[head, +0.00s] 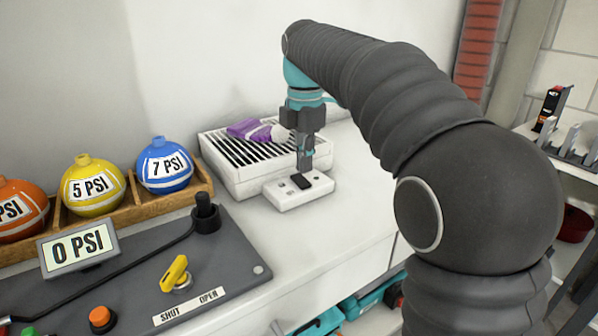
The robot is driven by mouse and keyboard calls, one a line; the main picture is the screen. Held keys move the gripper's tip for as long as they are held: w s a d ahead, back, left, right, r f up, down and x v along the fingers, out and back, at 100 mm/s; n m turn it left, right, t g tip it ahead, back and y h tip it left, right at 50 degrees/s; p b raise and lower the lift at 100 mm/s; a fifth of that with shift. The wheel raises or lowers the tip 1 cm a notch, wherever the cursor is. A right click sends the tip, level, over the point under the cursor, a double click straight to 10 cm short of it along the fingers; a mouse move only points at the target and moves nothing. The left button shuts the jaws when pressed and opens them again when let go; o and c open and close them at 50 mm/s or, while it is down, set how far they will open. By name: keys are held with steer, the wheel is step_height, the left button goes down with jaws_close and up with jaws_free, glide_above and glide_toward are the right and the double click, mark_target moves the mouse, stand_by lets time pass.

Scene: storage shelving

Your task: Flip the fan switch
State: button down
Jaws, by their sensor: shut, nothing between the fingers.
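The fan (232,178) is a white box with a dark slatted grille on the worktop. A small white switch box (284,199) sits at its front right, with a black rocker switch (301,182) on top. My gripper (305,170) points straight down with its fingers shut and empty. The fingertips are at the back edge of the rocker, touching it or just above; I cannot tell which. The rocker's far edge is partly hidden by the fingers.
A purple packet (249,129) lies on the grille beside my gripper. A grey panel (225,269) with a yellow valve handle (174,273) and a black knob (206,212) is at front left. Blue (164,165) and yellow (93,185) balls stand in a wooden rack. The worktop right of the switch box is clear.

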mark_target(307, 185)
steer(key=shift+r+p, duration=0.4)
steer(key=shift+r, duration=1.6)
steer(key=shift+s+d+r+m, duration=0.1)
steer(key=shift+s+d+m, duration=0.15)
steer(key=shift+s+m, duration=0.05)
steer(key=s+d+f+m+t, duration=0.2)
steer(key=s+d+f+m, duration=0.2)
steer(key=s+m, duration=0.4)
steer(key=s+d+f+m+t, duration=0.1)
steer(key=s+d+f+m, duration=0.4)
steer(key=s+m, duration=0.3)
steer(key=s+d+f+m+t, duration=0.2)
steer(key=s+d+f+m, duration=0.3)
steer(key=s+m, duration=0.3)
steer(key=shift+s+d+f+t, duration=0.25)
steer(key=shift+s+f+t, duration=0.05)
steer(key=shift+s+f, duration=0.45)
